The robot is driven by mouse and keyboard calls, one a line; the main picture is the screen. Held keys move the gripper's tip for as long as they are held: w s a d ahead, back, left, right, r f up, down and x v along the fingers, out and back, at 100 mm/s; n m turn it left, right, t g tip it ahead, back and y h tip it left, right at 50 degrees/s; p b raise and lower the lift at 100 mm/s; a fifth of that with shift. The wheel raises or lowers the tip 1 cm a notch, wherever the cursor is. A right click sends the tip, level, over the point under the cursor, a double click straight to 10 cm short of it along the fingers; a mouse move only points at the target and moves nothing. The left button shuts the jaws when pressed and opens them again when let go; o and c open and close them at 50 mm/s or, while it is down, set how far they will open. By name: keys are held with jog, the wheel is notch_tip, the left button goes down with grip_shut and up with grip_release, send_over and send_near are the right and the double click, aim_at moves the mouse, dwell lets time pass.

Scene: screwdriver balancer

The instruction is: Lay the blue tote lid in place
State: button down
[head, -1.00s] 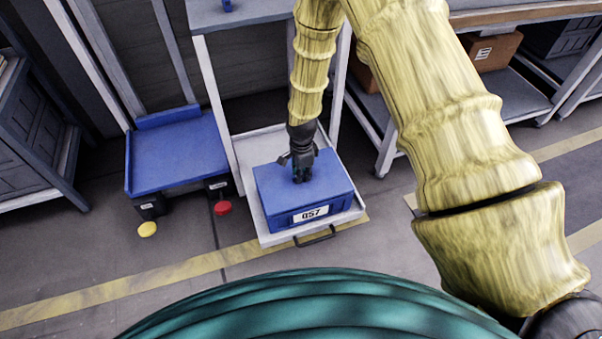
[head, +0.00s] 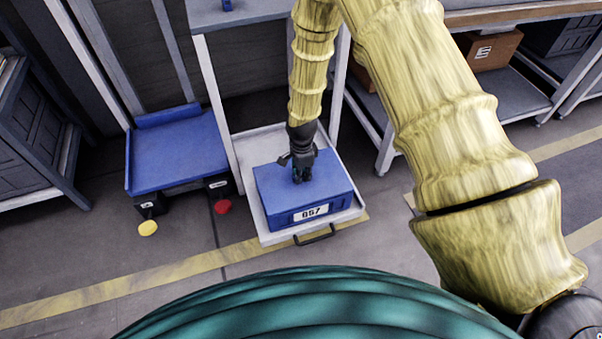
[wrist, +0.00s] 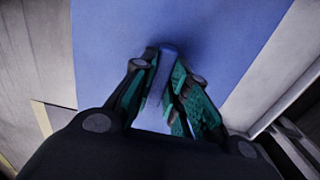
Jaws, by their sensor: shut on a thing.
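The blue tote (head: 326,215), with a white number label on its front, stands on a pale pull-out tray (head: 268,232). The blue lid (head: 325,180) lies over the top of the tote; I see no clear gap between them in the head view. My gripper (head: 302,178) points down at the middle of the lid. In the wrist view my gripper (wrist: 165,95) has its green-padded fingers shut on the raised blue handle (wrist: 168,60) of the lid, whose flat blue top (wrist: 220,35) fills the middle. The far edge of the tote is partly hidden by my arm.
A blue platform (head: 175,155) stands to the left, with a yellow button (head: 148,228) and a red button (head: 222,207) in front. The tray has a dark handle (head: 316,235). White frame posts (head: 217,110) rise beside the tray. Floor in front is clear.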

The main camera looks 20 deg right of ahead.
jog(key=c, duration=1.3)
grip_release()
jog(key=shift+r, duration=6)
